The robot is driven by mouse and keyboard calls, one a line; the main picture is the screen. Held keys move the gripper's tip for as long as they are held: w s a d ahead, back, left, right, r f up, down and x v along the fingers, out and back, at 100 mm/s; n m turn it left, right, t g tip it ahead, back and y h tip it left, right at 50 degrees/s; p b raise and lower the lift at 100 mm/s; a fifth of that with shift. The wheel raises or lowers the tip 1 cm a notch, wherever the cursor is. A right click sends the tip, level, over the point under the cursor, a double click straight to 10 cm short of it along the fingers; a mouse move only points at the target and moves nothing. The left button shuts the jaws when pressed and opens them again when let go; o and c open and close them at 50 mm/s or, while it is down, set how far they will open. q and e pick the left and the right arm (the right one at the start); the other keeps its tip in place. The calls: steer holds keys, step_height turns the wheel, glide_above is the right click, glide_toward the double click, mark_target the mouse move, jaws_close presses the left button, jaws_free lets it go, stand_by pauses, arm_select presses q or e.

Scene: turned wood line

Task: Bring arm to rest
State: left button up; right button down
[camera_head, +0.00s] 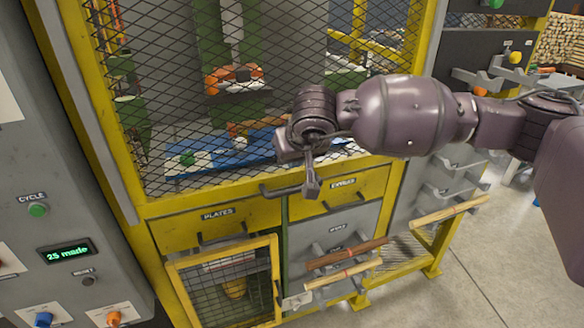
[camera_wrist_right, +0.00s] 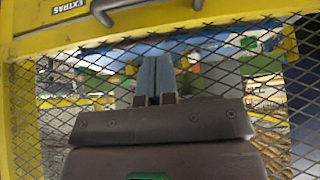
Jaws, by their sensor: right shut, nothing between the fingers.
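My right arm (camera_head: 400,115) comes in from the right in the head view. It reaches across in front of the yellow-framed machine. My right gripper (camera_head: 312,188) hangs in front of the mesh guard, just above the yellow drawer fronts. Its fingers are shut with nothing between them. In the right wrist view the gripper fingers (camera_wrist_right: 155,78) show together in the middle, with the mesh (camera_wrist_right: 270,90) behind them. I cannot tell whether they touch the mesh. My left gripper is not in view.
Below the guard are a PLATES drawer (camera_head: 205,222) and an EXTRAS drawer (camera_head: 345,190) with protruding handles. Wooden sticks (camera_head: 345,262) lie on grey brackets lower down. A grey control panel (camera_head: 55,190) reading "25 made" stands left. Open floor (camera_head: 500,265) lies at the right.

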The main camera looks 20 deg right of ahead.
steer(key=s+a+r+m+g+y, duration=0.2)
steer(key=s+a+r+m+y, duration=0.3)
steer(key=a+r+m+y, duration=0.3)
steer(key=s+a+r+m+g+y, duration=0.3)
steer(key=s+a+r+m+y, duration=0.25)
steer(key=a+m+y, duration=0.4)
steer(key=w+d+f+m+t+h+p, duration=0.1)
steer(key=w+d+f+m+t, duration=0.2)
steer(key=m+t, duration=0.8)
steer(key=w+d+f+m+t+h, duration=0.2)
steer(key=d+f+m+t, duration=0.15)
steer(key=m, duration=1.65)
steer(key=s+d+f+m+h, duration=0.1)
steer(key=d+f+m+h, duration=0.3)
steer(key=f+m, duration=0.35)
steer(key=s+d+f+m+h, duration=0.1)
steer(key=d+f+m+h, duration=0.45)
steer(key=f, duration=0.25)
steer(key=s+d+f+m+g+h, duration=0.2)
steer(key=s+d+f+m, duration=0.2)
steer(key=s+f, duration=0.7)
steer(key=s+d+f+m+g+h+p, duration=0.1)
steer(key=s+d+f+m+g+h, duration=0.2)
steer(key=s+f, duration=0.8)
steer(key=s+d+m, duration=0.2)
steer(key=s, duration=0.2)
steer(key=shift+d+f+m, duration=0.2)
steer(key=shift+d+m, duration=0.1)
steer(key=shift+m, duration=0.05)
